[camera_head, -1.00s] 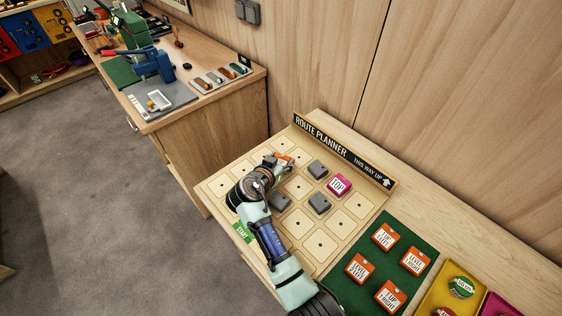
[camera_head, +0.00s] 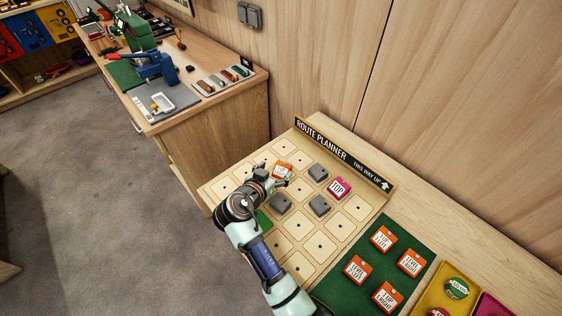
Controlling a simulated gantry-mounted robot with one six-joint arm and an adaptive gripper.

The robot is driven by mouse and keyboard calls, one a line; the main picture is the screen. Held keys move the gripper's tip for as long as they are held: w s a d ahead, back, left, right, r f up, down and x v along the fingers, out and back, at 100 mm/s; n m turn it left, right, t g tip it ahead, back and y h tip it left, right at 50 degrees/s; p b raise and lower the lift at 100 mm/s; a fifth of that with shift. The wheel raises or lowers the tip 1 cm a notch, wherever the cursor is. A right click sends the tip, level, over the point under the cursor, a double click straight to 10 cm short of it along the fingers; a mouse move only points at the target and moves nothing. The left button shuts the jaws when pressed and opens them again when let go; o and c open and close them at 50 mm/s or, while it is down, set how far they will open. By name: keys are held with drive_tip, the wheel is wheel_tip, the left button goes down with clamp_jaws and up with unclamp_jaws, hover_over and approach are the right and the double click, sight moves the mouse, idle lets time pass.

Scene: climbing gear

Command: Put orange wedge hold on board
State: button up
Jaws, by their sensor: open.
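An orange wedge hold (camera_head: 283,170) with a white label sits on the route planner board (camera_head: 321,246), near its upper left. Part of its label is too small to read. My gripper (camera_head: 279,181) is just in front of the hold with its fingers spread, apart from or barely beside it; I cannot tell if they touch. Several other orange holds (camera_head: 383,238) lie on the green mat (camera_head: 352,237) at the right.
Grey blocks (camera_head: 318,172) and a pink TOP tile (camera_head: 339,188) occupy nearby board squares. A raised sign (camera_head: 344,155) runs along the board's back edge. A yellow tray (camera_head: 440,290) stands at the lower right. The workbench (camera_head: 205,130) is at the left.

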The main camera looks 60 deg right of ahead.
drive_tip(key=p+v, duration=0.1)
drive_tip(key=v, duration=0.5)
drive_tip(key=shift+d+r, duration=0.15)
drive_tip(key=w+a+r+n+t+y, duration=0.35)
drive_tip(key=a+n+t, duration=0.2)
drive_tip(key=a, duration=0.75)
drive_tip(key=w+a+r+n+t+y, duration=0.2)
drive_tip(key=a+n+t+y, duration=0.3)
drive_tip(key=a, duration=0.8)
drive_tip(key=s+a+r+n+t+y, duration=0.1)
drive_tip(key=s+a+r+n+y, duration=0.1)
drive_tip(key=a, duration=0.4)
drive_tip(key=s+a+r+n+t+y, duration=0.1)
drive_tip(key=s+a+r+n+y, duration=0.1)
drive_tip(key=a+n, duration=0.3)
drive_tip(key=shift+s+a+r, duration=0.15)
drive_tip(key=shift+a+r, duration=0.25)
drive_tip(key=shift+r, duration=0.4)
drive_tip(key=shift+n, duration=0.25)
